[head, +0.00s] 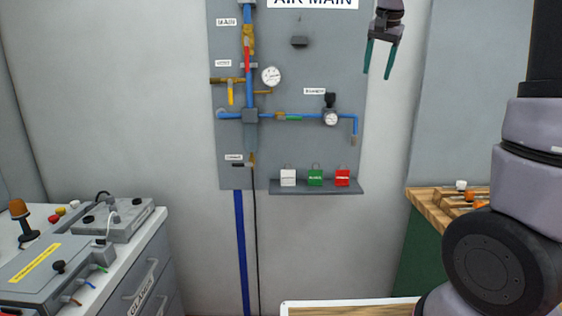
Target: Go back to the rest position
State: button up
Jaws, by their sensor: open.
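My gripper (377,76) shows at the top of the head view, pointing down with its two green-tipped fingers apart. It is empty and appears in front of the upper right of the grey air main panel (345,150). The lower part of my arm stands at the right edge of the view. The links between it and the gripper are out of frame.
The panel carries blue pipes, gauges (271,76) and a small shelf (318,187) with white, green and red tags. A grey cabinet (150,262) with devices stands left. A wooden-topped bench (428,207) stands right. A white-edged surface (340,305) lies at the bottom.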

jog(key=s+a+f+n+t+y, duration=0.1)
jog(key=s+f, duration=0.2)
jog(key=s, duration=1)
jog(key=s+a+f+n+t+y, duration=0.1)
jog(key=s+f, duration=0.3)
jog(key=s, duration=1)
jog(key=shift+s+a+n, duration=0.2)
jog(key=shift+a+n, duration=0.1)
jog(key=shift+n, duration=0.3)
jog(key=shift+f, duration=0.1)
